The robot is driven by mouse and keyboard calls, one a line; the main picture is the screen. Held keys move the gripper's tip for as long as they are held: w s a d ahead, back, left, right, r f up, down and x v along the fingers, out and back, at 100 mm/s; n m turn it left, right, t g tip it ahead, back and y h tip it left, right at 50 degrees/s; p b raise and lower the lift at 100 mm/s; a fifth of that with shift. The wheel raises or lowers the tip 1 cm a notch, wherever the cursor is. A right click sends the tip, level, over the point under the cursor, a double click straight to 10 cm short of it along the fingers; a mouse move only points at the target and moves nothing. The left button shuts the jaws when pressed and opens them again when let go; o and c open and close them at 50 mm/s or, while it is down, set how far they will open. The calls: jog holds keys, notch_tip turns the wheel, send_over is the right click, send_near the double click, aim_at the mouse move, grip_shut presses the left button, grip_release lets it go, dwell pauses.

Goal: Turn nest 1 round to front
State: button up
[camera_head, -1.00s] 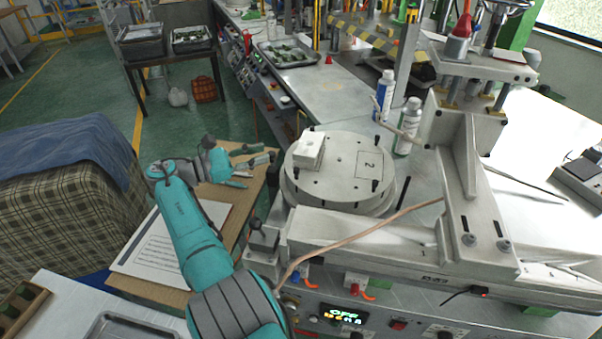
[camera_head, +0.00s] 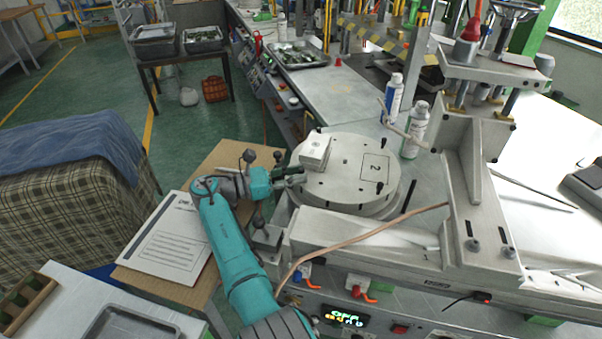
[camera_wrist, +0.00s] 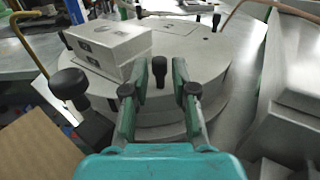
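The round pale turntable (camera_head: 345,190) carries several upright black pegs and a square marked 2 (camera_head: 375,168) on its right part. A white block (camera_head: 315,150) sits on its far-left part; in the wrist view the block (camera_wrist: 108,45) is at upper left. No number 1 is readable. My gripper (camera_head: 298,176) is at the turntable's left edge, below the block. In the wrist view my gripper (camera_wrist: 155,85) is open, with a black peg (camera_wrist: 159,70) showing between its fingers. I cannot tell whether a finger touches the peg.
A pale metal press (camera_head: 465,190) stands right of the turntable, with a copper-coloured tube (camera_head: 370,228) crossing in front. Two bottles (camera_head: 413,130) stand behind it. A black-knobbed clamp (camera_wrist: 70,90) is left of my gripper in the wrist view. A paper sheet (camera_head: 170,240) lies on the cardboard.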

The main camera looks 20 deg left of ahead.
jog(key=shift+x, duration=0.85)
jog(key=shift+c, duration=0.3)
grip_shut()
